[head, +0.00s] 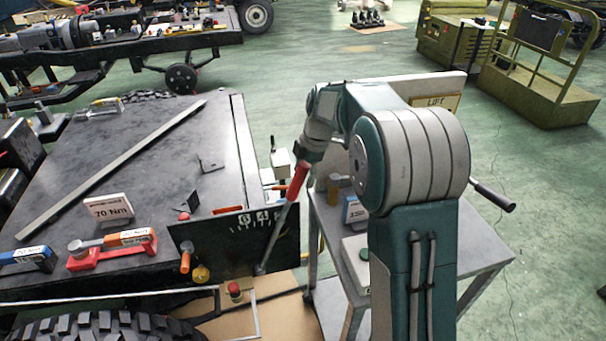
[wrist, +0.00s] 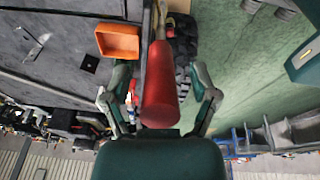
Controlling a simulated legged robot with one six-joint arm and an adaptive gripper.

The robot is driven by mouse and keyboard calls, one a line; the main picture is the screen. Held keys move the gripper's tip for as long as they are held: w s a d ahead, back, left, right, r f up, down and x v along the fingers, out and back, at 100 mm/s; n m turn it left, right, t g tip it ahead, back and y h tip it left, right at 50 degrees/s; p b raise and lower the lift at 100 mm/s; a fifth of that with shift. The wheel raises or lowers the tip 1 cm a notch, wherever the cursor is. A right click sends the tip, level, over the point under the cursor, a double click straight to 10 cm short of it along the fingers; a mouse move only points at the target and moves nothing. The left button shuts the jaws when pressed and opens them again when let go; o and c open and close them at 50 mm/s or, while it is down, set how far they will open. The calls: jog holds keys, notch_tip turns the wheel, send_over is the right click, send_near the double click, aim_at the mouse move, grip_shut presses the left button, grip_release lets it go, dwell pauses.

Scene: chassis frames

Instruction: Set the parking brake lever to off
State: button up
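The lever with a red grip (head: 298,181) leans up to the right from a dark panel (head: 220,247) on the front of the bench, beside white markings. Its thin rod runs down to the panel's lower part. I cannot read an on or off label. In the wrist view the red grip (wrist: 162,85) points toward the camera between my gripper's (wrist: 160,76) two fingers. The fingers are spread wide, with a gap on each side of the grip. In the head view my wrist is just above the grip's upper end, and the fingers are hard to make out.
A smaller orange-handled lever (head: 185,260), a yellow knob (head: 201,274) and a red button (head: 235,289) sit near the panel. A metal cart (head: 470,250) stands close on the right. The bench holds a long bar (head: 115,165) and a torque sign (head: 109,208).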

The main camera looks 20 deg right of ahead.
jog(key=shift+a+r, duration=0.1)
jog(key=shift+a, duration=0.05)
jog(key=shift+r, duration=0.3)
jog(key=v, duration=1.1)
jog(key=shift+d, duration=0.2)
